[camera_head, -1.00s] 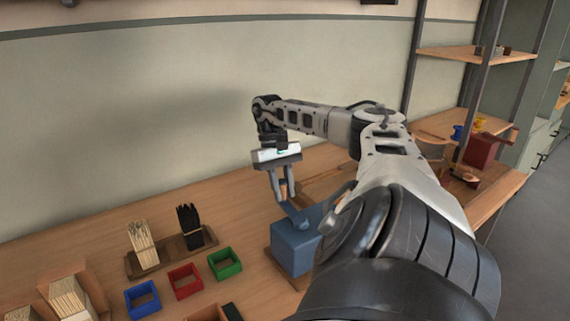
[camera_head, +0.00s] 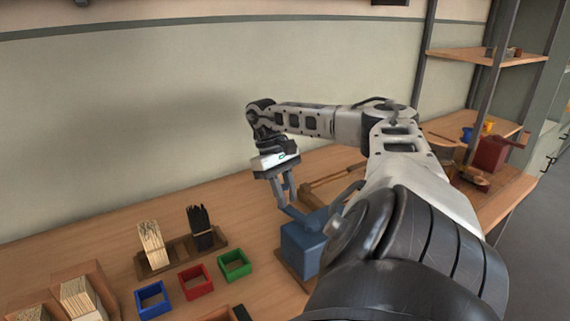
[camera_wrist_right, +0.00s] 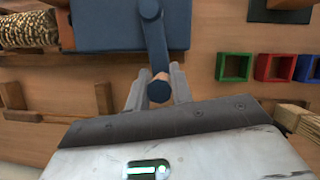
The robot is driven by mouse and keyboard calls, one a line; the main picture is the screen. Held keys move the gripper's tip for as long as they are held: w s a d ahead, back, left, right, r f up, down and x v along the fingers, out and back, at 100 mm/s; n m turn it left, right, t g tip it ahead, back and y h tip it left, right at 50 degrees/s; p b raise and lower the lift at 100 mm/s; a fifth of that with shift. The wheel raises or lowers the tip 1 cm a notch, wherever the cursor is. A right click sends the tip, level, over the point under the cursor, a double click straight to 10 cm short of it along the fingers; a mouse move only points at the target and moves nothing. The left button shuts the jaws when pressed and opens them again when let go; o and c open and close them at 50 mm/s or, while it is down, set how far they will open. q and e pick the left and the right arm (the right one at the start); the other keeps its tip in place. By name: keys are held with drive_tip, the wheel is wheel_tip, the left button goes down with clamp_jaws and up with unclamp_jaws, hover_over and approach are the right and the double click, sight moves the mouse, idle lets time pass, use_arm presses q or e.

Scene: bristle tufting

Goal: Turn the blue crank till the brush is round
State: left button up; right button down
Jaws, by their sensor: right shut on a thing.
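The blue crank box (camera_head: 299,247) stands on the bench in the head view, partly hidden behind my right arm. My left gripper is not in view.
Blue (camera_head: 152,299), red (camera_head: 196,281) and green (camera_head: 235,264) open trays sit left of the box. A wooden holder (camera_head: 181,253) carries light and black bristle bundles behind them. Shelving (camera_head: 484,52) stands at the right. The bench between the holder and box is mostly clear.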

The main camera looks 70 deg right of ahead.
drive_tip(key=c, duration=1.2)
unclamp_jaws()
drive_tip(key=shift+s+f, duration=0.15)
drive_tip(key=shift+s, duration=0.1)
drive_tip(key=shift+c, duration=0.2)
drive_tip(key=shift+w, duration=0.1)
drive_tip(key=shift+r, duration=0.3)
wheel_tip(320, 180, up, 2)
drive_tip(key=shift+r, duration=0.1)
drive_tip(key=s+a+r+b, duration=0.4)
drive_tip(key=s+a+r, duration=0.2)
drive_tip(key=a+r, duration=0.4)
drive_tip(key=a, duration=0.2)
drive_tip(key=shift+a+r, duration=0.2)
drive_tip(key=shift+a, duration=0.15)
drive_tip(key=shift+s, duration=0.1)
